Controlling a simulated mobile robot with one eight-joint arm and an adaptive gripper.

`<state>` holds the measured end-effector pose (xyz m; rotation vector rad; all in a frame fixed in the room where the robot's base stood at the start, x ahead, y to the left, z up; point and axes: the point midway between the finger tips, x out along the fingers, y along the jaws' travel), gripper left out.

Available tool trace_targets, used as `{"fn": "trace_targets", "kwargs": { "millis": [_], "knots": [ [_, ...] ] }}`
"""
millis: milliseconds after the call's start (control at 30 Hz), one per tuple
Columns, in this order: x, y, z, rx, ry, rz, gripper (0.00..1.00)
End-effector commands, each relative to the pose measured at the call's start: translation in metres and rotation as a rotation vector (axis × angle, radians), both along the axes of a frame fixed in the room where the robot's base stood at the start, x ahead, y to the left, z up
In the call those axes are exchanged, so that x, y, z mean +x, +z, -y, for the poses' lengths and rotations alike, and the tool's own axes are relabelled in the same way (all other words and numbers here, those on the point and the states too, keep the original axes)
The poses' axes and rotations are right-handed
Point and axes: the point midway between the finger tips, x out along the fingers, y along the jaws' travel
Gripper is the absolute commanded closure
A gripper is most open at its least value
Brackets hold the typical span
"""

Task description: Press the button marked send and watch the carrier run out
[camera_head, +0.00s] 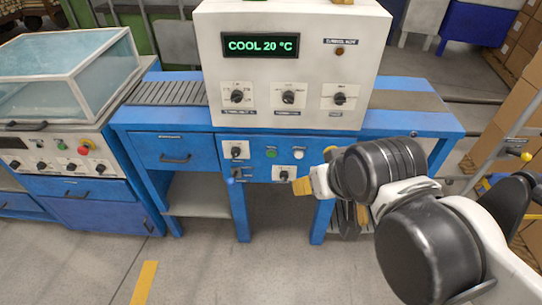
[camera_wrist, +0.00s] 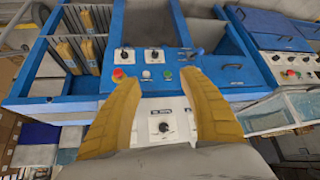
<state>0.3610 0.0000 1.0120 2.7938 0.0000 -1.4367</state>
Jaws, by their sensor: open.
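The blue control panel (camera_head: 262,165) sits under the white cabinet. It carries a green button (camera_head: 271,153), a white button (camera_head: 298,154) and black knobs. In the wrist view, the green button (camera_wrist: 167,74), the white button (camera_wrist: 145,74) and a red button (camera_wrist: 118,75) form a row. The labels are too small to read, so I cannot tell which is marked send. My gripper (camera_head: 316,169), with yellow fingers, is open and empty in front of the panel's right part. In the wrist view my gripper (camera_wrist: 160,82) frames the panel between its fingertips. I cannot make out the carrier.
The white cabinet (camera_head: 210,60) displays "COOL 20 °C" above three knobs. A ribbed conveyor section (camera_head: 168,93) lies to its left. A clear-covered machine (camera_head: 62,72) stands at far left. Wooden pieces (camera_wrist: 70,55) stand in a blue rack in the wrist view. The front floor is clear.

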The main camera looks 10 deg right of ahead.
Motion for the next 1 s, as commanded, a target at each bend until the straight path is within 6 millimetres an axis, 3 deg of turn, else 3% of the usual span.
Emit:
{"fn": "trace_targets", "kwargs": {
  "millis": [33, 133, 167, 1000],
  "knots": [
    [0.0, 0.0, 0.0, 0.0, 0.0, 0.0, 0.67],
    [0.0, 0.0, 0.0, 0.0, 0.0, 0.0, 0.97],
    [0.0, 0.0, 0.0, 0.0, 0.0, 0.0, 1.0],
    [0.0, 0.0, 0.0, 0.0, 0.0, 0.0, 1.0]
  ]
}}
